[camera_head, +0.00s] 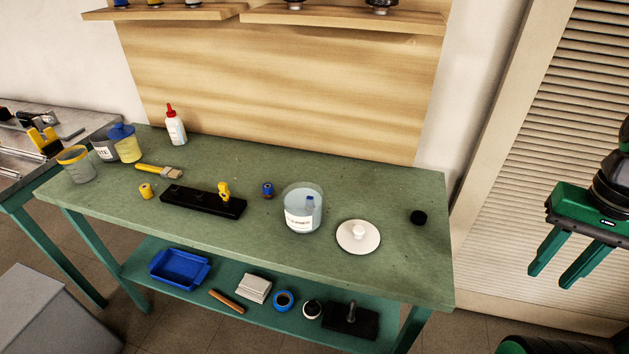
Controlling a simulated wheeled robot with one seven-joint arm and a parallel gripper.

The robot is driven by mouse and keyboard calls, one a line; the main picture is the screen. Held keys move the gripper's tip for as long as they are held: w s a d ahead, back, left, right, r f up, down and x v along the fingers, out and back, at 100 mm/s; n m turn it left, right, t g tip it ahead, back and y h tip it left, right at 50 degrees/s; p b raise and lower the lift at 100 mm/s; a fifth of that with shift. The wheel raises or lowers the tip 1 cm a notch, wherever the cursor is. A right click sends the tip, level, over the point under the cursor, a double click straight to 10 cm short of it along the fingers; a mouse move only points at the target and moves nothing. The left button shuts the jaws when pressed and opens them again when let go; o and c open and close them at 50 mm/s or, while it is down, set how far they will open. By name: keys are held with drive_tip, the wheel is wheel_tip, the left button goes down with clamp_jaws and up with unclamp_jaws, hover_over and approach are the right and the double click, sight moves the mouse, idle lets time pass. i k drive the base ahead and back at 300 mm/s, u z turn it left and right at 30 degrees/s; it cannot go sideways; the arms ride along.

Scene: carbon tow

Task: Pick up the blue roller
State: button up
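My gripper (562,278) is at the far right, past the bench's right end and well away from the piece. Its two green fingers point down and are spread apart with nothing between them.
A black tray (190,200) with a yellow piece (224,190) lies left. A labelled jar (300,218), white lid (358,237) and black cap (418,217) stand right. Shelves (345,18) overhang the back.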

sight(269, 191)
drive_tip(key=z, duration=2.25)
drive_tip(key=k, duration=1.4)
drive_tip(key=u, duration=1.6)
drive_tip(key=i, duration=1.05)
drive_tip(key=z, duration=0.05)
